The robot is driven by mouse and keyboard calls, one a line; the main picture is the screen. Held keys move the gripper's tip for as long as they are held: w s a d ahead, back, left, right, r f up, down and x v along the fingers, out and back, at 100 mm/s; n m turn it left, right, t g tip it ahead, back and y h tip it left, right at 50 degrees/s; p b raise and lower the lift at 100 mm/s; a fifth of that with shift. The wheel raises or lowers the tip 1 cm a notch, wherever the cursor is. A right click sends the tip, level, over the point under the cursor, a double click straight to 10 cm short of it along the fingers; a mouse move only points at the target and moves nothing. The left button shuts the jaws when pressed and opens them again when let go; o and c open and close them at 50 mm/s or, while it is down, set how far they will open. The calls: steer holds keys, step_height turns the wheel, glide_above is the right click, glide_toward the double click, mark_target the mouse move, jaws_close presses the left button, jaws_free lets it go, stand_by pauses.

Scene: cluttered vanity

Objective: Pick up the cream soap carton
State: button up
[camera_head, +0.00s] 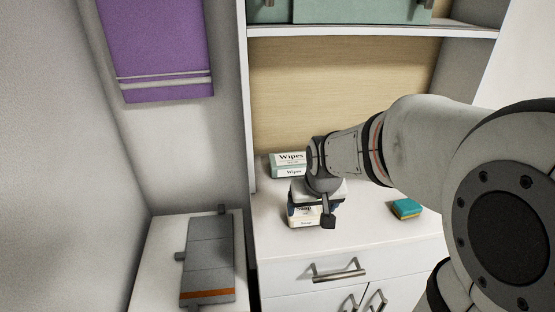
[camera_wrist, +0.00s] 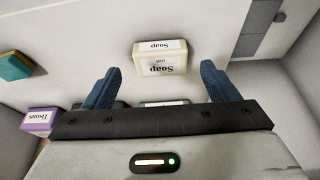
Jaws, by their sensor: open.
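The cream soap carton (camera_wrist: 160,57) has a white label reading "Soap". In the wrist view it lies between and just beyond my two blue fingertips, with a gap on each side. My gripper (camera_wrist: 160,68) is open and empty. In the head view the carton (camera_head: 303,221) sits on the white counter near its front edge. My gripper (camera_head: 311,214) is above and around it there, hiding part of it. I cannot tell how far the fingertips are above the counter.
A white and green wipes box (camera_head: 288,164) stands behind my gripper. A teal and yellow sponge (camera_head: 407,209) lies to the right. A purple tissues box (camera_wrist: 40,120) shows in the wrist view. A drawer handle (camera_head: 338,274) is below the counter edge. Bare counter lies between carton and sponge.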

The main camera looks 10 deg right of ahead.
mark_target(304, 210)
steer(key=o, duration=0.4)
steer(key=w, duration=0.1)
steer(key=w+f, duration=0.1)
steer(key=w, duration=0.1)
steer(key=w+f, duration=0.1)
steer(key=shift+w+a+f, duration=0.15)
steer(key=shift+w+f, duration=0.1)
steer(key=x, duration=0.2)
steer(key=shift+w+f, duration=0.2)
steer(key=x, duration=0.5)
steer(key=shift+w+d, duration=0.1)
steer(key=shift+d, duration=0.15)
steer(key=shift+r, duration=0.1)
steer(key=shift+c, duration=0.6)
steer(key=shift+t, duration=0.3)
steer(key=c, duration=0.8)
